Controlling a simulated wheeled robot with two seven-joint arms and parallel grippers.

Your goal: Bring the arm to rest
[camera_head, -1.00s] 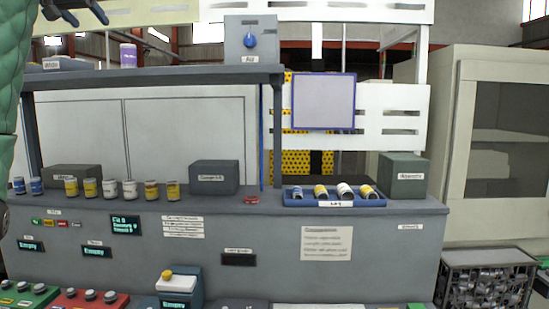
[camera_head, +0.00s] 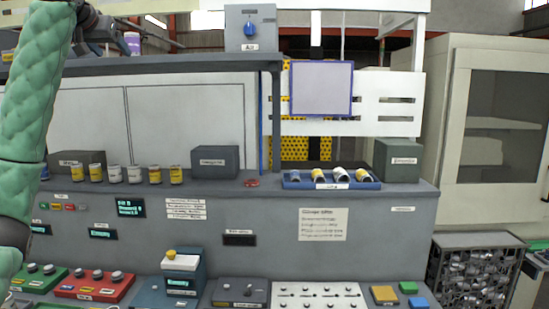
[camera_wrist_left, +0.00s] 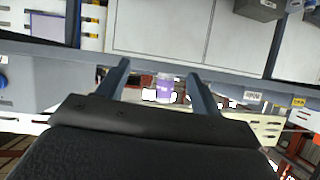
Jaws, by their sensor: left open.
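My left arm, in a green quilted sleeve (camera_head: 30,110), rises along the left edge of the head view. My left gripper (camera_head: 105,35) is dark and sits at the top left by the upper shelf, close to a purple-and-white can (camera_head: 132,42). In the left wrist view the gripper (camera_wrist_left: 160,82) shows two spread fingers with nothing held. The purple can (camera_wrist_left: 165,92) appears beyond and between them; I cannot tell the exact gap. My right gripper is not in view.
The upper shelf (camera_head: 180,65) spans the left half, with a grey knob box (camera_head: 250,30) on it. Several small cans (camera_head: 135,174) line the lower ledge. A blue tray (camera_head: 330,184) holds more cans. A wire basket (camera_head: 470,280) stands at right.

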